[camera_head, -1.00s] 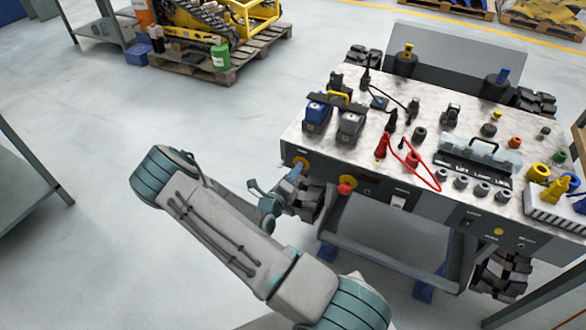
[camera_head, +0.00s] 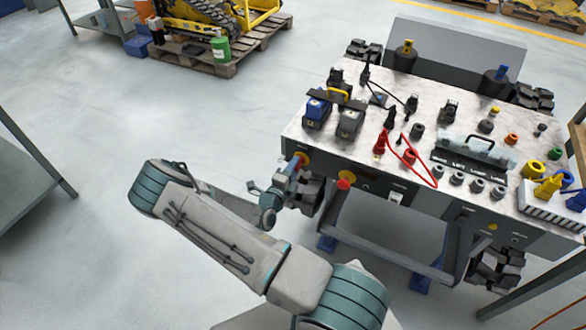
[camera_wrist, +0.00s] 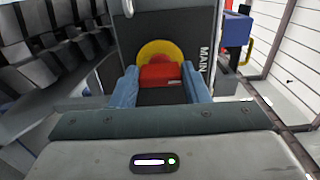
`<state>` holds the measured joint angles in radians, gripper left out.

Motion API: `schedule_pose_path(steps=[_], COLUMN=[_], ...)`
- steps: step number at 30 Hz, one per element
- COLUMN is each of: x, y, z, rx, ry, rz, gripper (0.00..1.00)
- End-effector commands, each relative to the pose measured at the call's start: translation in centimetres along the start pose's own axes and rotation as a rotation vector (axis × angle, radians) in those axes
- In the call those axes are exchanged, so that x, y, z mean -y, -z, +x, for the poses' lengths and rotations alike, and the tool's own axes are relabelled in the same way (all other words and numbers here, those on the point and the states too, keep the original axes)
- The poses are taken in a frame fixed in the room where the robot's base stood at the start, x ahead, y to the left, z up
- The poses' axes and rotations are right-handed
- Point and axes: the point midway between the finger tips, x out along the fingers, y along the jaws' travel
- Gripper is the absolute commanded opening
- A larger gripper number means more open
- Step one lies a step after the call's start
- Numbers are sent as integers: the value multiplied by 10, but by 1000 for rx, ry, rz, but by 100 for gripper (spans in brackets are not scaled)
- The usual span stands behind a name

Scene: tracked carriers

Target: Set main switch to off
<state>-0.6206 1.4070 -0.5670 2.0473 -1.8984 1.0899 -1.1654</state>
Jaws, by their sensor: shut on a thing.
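The main switch (camera_wrist: 160,72) is a red handle on a round yellow plate, set in the dark front panel of the carrier beside the label "MAIN". In the head view the switch (camera_head: 304,157) is at the left end of the panel and is partly covered by my gripper. My gripper (camera_wrist: 160,88) has its two blue fingers on either side of the red handle and is shut on it. In the wrist view the handle's red front face looks wide and level. Its lower part and the switch's position marks cannot be made out.
The carrier top (camera_head: 450,125) bears batteries, plugs, a red cable and several sockets. Black track links lie close beside the switch. The floor (camera_head: 150,110) to the left is clear.

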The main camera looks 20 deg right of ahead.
Motion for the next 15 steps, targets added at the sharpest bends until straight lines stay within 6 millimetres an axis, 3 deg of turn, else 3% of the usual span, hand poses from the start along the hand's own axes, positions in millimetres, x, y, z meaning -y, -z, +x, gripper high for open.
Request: schedule_pose_path(steps=[8,9,11,15], x=[-2,-2,-1,-1], y=[2,2,2,1], z=[-1,-1,0,0], rx=[-4,-3,-3,-1], ry=[-3,-3,-3,-2], rz=[-2,-2,-2,-1], gripper=[19,44,61,64])
